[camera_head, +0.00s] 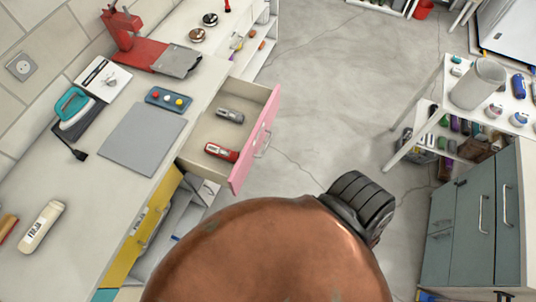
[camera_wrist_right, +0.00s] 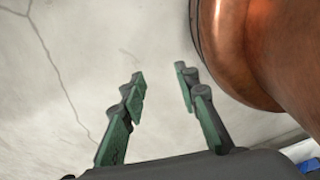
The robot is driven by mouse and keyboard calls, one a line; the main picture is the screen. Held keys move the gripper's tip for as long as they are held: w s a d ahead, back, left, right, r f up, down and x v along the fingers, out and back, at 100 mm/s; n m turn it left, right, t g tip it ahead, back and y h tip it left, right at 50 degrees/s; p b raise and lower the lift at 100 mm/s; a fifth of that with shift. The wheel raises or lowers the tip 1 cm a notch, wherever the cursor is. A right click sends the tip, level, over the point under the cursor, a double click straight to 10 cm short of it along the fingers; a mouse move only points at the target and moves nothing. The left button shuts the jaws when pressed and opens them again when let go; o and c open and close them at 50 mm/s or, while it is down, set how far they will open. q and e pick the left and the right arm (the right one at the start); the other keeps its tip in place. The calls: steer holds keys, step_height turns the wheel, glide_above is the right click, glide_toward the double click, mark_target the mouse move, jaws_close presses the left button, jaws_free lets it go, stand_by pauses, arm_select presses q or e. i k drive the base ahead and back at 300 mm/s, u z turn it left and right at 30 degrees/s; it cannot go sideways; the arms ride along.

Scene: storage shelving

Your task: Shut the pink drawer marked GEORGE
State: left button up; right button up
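The pink drawer (camera_head: 262,130) stands pulled out from under the white counter in the head view. Its pink front has a light handle (camera_head: 264,143) and faces right, towards the open floor. No name can be read on the front from this angle. Inside the drawer lie a grey object (camera_head: 230,115) and a red object (camera_head: 221,152). In the right wrist view my right gripper (camera_wrist_right: 160,74) is open, with two green fingers apart and nothing between them, over bare floor. The drawer is not in the wrist view. My left gripper is not in view.
A yellow drawer front (camera_head: 151,222) is nearer along the same counter. A grey board (camera_head: 143,138), a teal iron (camera_head: 72,105) and a red press (camera_head: 122,28) stand on the counter (camera_head: 90,207). The floor (camera_head: 330,90) right of the drawer is clear. Blue-grey cabinets (camera_head: 462,219) stand at right.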

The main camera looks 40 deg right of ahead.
mark_target(259, 104)
steer(key=u, duration=0.05)
steer(key=k, duration=0.15)
steer(key=z, duration=1.25)
steer(key=i, duration=0.5)
steer(key=z, duration=0.05)
steer(key=k, duration=1.2)
steer(key=u, duration=0.75)
steer(key=i, duration=1.05)
steer(key=z, duration=0.55)
